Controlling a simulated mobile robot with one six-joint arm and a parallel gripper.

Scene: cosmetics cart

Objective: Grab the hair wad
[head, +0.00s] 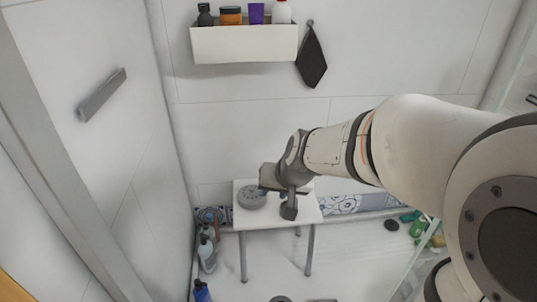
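My gripper (279,192) is over the right part of a small white stool (246,219). Its two dark fingers look spread apart, one to the left and one lower right. A small bluish patch shows between them, too small to make out. A grey round disc-like thing (252,197) lies on the stool just left of my gripper. I cannot clearly pick out a hair wad; my gripper may hide part of the stool top.
A white wall shelf (245,44) holds several bottles and jars, with a dark cloth (311,58) hanging beside it. Bottles (207,250) stand on the floor left of the stool. A dark round thing (391,224) and green items (419,227) lie at right by a glass panel.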

